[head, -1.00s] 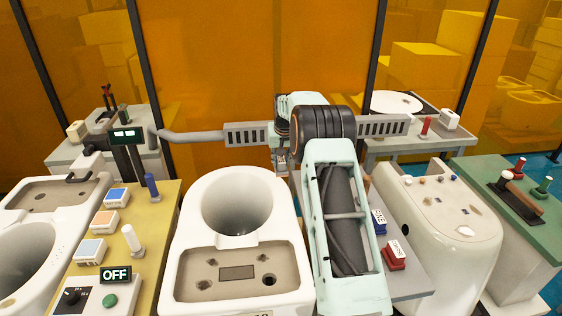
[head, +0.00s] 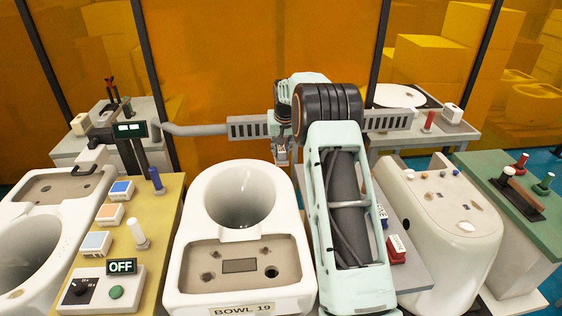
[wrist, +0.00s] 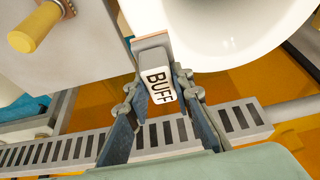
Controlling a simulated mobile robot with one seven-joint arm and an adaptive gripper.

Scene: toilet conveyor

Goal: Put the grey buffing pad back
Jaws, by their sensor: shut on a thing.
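The grey buffing pad (wrist: 152,54) has a white face marked BUFF. In the wrist view it sits between the two fingers of my gripper (wrist: 160,82), which is shut on it. In the head view my gripper (head: 283,153) hangs by the far right rim of the middle white bowl (head: 189,225), labelled BOWL 19. The pad is too small and hidden to make out there. In the wrist view the white bowl's curved surface (wrist: 210,40) is close beyond the pad; I cannot tell whether they touch.
A grey side table (head: 412,270) right of the bowl carries a red block (head: 396,250) and a blue block partly behind my arm. A yellow control table (head: 160,215) with an OFF sign (head: 121,266) stands left. A slotted grey bar (head: 249,126) runs behind the bowl.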

